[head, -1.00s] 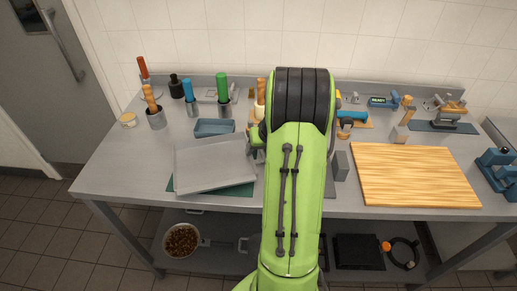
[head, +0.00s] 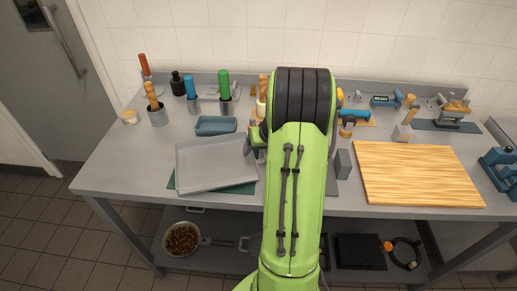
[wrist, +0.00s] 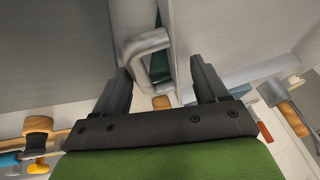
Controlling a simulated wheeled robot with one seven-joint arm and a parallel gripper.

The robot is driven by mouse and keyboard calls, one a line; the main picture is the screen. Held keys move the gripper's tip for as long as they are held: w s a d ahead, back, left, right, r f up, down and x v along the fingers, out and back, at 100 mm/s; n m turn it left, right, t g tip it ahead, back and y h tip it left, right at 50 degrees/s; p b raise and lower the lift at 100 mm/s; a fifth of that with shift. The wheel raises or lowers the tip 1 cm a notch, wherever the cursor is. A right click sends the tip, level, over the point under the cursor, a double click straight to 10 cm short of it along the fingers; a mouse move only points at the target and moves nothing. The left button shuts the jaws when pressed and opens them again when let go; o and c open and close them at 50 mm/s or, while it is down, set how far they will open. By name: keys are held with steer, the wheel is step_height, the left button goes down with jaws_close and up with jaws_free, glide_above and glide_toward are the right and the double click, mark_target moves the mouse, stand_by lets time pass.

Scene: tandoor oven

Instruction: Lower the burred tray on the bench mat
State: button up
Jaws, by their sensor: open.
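The grey, shallow, rectangular tray (head: 215,163) lies over the green bench mat (head: 216,191) at the left of the bench. I cannot tell from here whether the tray sits fully flat. In the wrist view a U-shaped metal handle (wrist: 134,48) stands between the fingers of my gripper (wrist: 159,64), which are open and apart on either side of it. Part of the tray (wrist: 225,25) shows at the right there, with a bit of green mat (wrist: 157,22). My arm hides most of the gripper in the head view.
A blue dish (head: 216,125) stands just behind the tray, with tool holders behind it. A small grey block (head: 343,164) and a wooden board (head: 415,175) are right of my arm. A pan (head: 182,239) sits on the lower shelf. Bare bench lies left of the tray.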

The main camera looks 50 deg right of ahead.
steer(key=shift+s+d, duration=0.2)
steer(key=shift+d, duration=0.05)
steer(key=p+v, duration=0.3)
steer(key=v, duration=1.2)
steer(key=shift+a+r, duration=0.3)
steer(key=shift+r, duration=0.05)
steer(key=a+r+n, duration=0.2)
steer(key=a+r, duration=0.1)
steer(key=a, duration=0.6)
steer(key=a+r+n, duration=0.2)
steer(key=a+r, duration=0.1)
steer(key=a, duration=0.7)
steer(key=s+a+f+n, duration=0.1)
steer(key=s+a+n, duration=0.2)
steer(key=s+a, duration=0.7)
steer(key=shift+a+t+y, duration=0.15)
steer(key=shift+t+y, duration=0.15)
